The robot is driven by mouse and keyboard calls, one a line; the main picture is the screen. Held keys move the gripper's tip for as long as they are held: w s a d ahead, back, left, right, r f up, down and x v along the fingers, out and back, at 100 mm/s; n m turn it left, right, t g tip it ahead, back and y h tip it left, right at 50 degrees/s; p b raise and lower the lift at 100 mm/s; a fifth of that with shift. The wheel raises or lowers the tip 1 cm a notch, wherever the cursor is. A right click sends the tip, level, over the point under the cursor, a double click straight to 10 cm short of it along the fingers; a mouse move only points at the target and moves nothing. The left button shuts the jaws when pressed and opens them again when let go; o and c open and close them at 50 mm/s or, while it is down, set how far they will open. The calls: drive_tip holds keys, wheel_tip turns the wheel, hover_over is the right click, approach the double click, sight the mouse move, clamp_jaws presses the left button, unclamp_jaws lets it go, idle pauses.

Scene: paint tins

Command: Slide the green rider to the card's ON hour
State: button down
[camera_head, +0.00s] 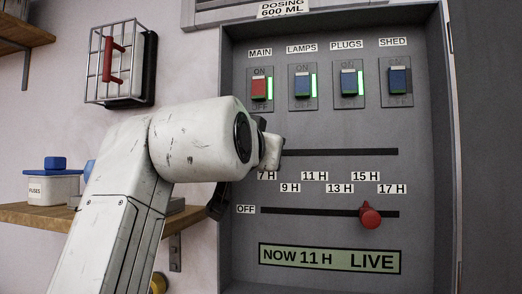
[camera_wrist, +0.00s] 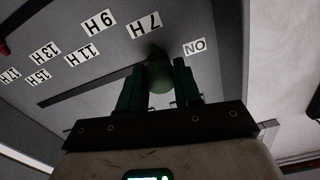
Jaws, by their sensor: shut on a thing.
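My gripper (camera_wrist: 160,80) is shut on the green rider (camera_wrist: 160,76), which sits between its two dark green fingers in the wrist view. The rider is at the upper slot's (camera_wrist: 85,85) end beside the ON label (camera_wrist: 194,47), near the 7 H label (camera_wrist: 143,25). The wrist view shows the panel upside down. In the head view my arm hides the rider and most of the gripper; the upper slot (camera_head: 340,152) runs bare to the right. The red rider (camera_head: 370,217) is on the lower OFF slot, below the 15 H label. I see no card with an ON hour.
Hour labels from 7 H to 17 H lie between the two slots. Above are the MAIN, LAMPS, PLUGS and SHED switches (camera_head: 397,82). Below is a display (camera_head: 329,258) reading NOW 11 H LIVE. A wooden shelf (camera_head: 30,214) and a caged red handle (camera_head: 113,61) are left.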

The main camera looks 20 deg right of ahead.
drive_tip(key=c, duration=0.8)
unclamp_jaws()
drive_tip(key=shift+w+a, duration=0.15)
drive_tip(key=shift+a, duration=0.15)
drive_tip(key=b+v, duration=0.3)
drive_tip(key=v, duration=0.7)
drive_tip(key=shift+s+a, duration=0.2)
drive_tip(key=shift+s, duration=0.15)
drive_tip(key=shift+f, duration=0.1)
